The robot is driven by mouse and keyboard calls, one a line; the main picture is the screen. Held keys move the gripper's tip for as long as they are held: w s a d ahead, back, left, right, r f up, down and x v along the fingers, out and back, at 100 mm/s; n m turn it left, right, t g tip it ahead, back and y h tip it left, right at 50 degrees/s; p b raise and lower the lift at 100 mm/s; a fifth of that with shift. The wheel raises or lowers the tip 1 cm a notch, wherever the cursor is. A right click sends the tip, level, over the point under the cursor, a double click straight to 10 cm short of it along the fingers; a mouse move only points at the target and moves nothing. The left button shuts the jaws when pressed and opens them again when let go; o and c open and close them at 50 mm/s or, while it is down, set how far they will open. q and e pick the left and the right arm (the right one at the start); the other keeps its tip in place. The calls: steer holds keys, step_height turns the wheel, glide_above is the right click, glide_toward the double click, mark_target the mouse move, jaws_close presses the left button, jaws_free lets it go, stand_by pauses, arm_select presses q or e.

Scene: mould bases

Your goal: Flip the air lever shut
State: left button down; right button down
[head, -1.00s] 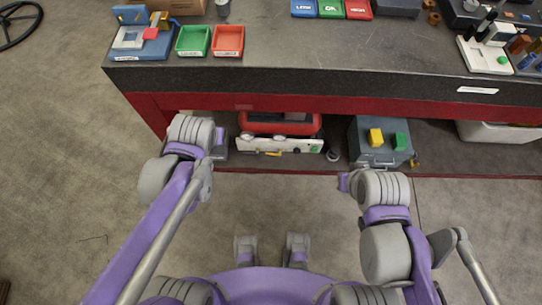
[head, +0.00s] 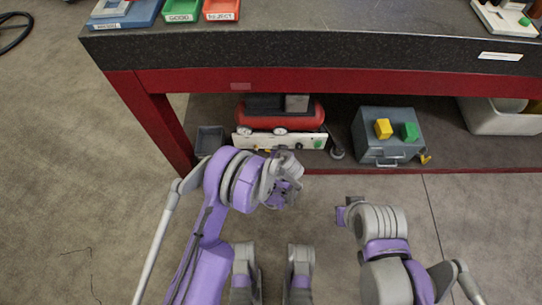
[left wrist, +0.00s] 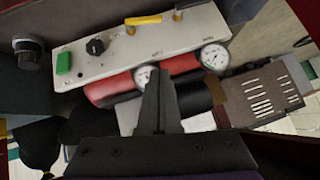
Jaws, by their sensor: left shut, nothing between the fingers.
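The white panel (head: 300,141) of a red compressor (head: 290,118) stands on the low shelf under the bench.
The red bench edge (head: 330,82) overhangs the shelf, and a red leg (head: 160,120) stands at left. A grey box (head: 375,145) with yellow and green blocks is right of the compressor. A dark bin (head: 209,139) is left. The floor in front is clear.

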arm_select(q)
step_height(320, 180, down, 3)
steer(key=b, duration=0.3)
glide_toward(268, 150)
steer(key=d+x, duration=0.1)
steer(key=x, duration=0.5)
steer(key=shift+w, duration=0.6)
steer(key=shift+a+f+b, duration=0.5)
steer(key=shift+f+b, duration=0.2)
steer(key=shift+b, duration=0.35)
steer(key=shift+r, duration=0.15)
